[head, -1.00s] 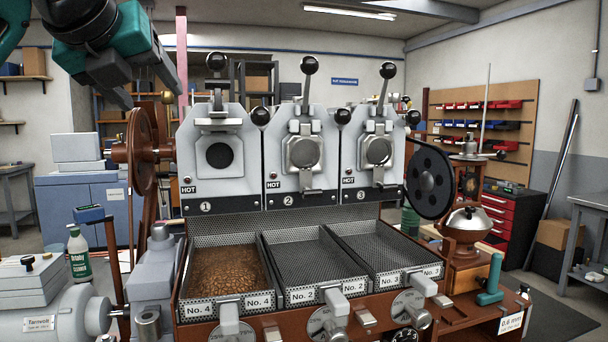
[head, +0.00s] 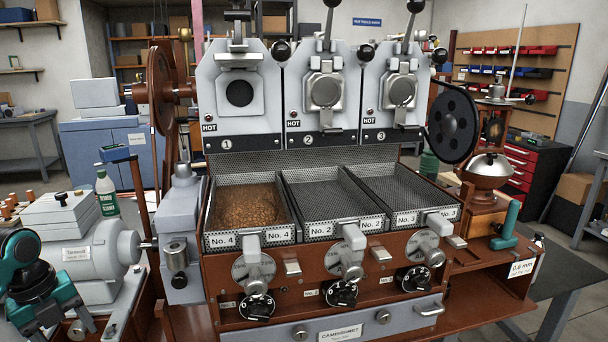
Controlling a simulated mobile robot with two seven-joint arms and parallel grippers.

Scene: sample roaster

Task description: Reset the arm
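My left arm is folded low at the left edge of the head view, with its black and teal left gripper end (head: 42,302) in front of the grey Tarnivolt motor (head: 90,250). Its fingers do not show clearly, and nothing is seen held. It is apart from the roaster (head: 325,145). My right gripper is out of view. The roaster has stations 1 to 3. Station 1 shows a dark round opening (head: 239,93); stations 2 and 3 have round metal covers (head: 325,91). Brown beans (head: 248,206) lie in the left tray; the other two trays look empty.
A green bottle (head: 106,190) stands behind the motor. Dials and levers stick out of the roaster's front. The space above the trays is clear.

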